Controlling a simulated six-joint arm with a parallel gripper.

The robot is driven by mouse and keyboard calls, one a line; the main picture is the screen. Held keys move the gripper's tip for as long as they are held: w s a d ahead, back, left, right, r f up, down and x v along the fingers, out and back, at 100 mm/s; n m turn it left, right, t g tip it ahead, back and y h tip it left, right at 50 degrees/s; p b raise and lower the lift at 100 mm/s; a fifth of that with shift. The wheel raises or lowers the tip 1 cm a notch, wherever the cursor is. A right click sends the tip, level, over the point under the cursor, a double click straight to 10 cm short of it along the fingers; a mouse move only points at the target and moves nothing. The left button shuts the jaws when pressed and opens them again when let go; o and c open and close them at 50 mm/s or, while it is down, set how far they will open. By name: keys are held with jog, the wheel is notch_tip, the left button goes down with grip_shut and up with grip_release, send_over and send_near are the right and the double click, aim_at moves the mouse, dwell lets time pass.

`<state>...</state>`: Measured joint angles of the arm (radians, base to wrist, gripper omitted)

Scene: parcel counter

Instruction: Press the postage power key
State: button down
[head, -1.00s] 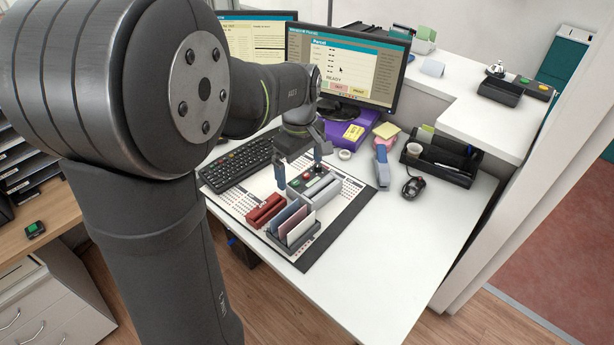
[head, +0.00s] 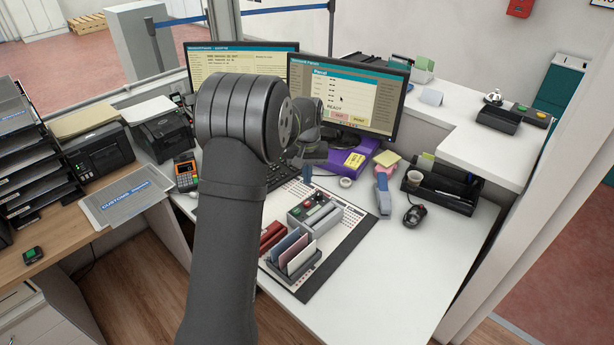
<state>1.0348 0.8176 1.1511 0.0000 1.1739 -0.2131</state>
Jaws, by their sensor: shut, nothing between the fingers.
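The grey postage device (head: 315,212) sits on the desk mat behind the envelope rack. Its top shows a dark panel with small red buttons (head: 307,204) and a green strip. Which of these is the power key is too small to tell. My gripper (head: 307,176) is shut and empty, above and behind the device, apart from it. My arm hides part of the gripper and the keyboard.
A rack with envelopes (head: 293,256) and a red block (head: 270,236) stand close in front and left of the device. Two monitors (head: 346,96) stand behind. A blue stapler (head: 383,192) and a mouse (head: 414,216) lie right. The desk's front right is clear.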

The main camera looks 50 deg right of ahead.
aim_at(307, 203)
jog(key=shift+w+d+f+m, duration=0.35)
jog(key=shift+f, duration=1.4)
jog(key=shift+w+d+f+m, duration=0.3)
jog(key=shift+w+d+f, duration=0.05)
jog(key=shift+f, duration=1.4)
jog(key=shift+w+d+f+m, duration=0.35)
jog(key=shift+f, duration=1.4)
jog(key=shift+f, duration=0.7)
jog(key=shift+r, duration=0.75)
jog(key=shift+r, duration=2.35)
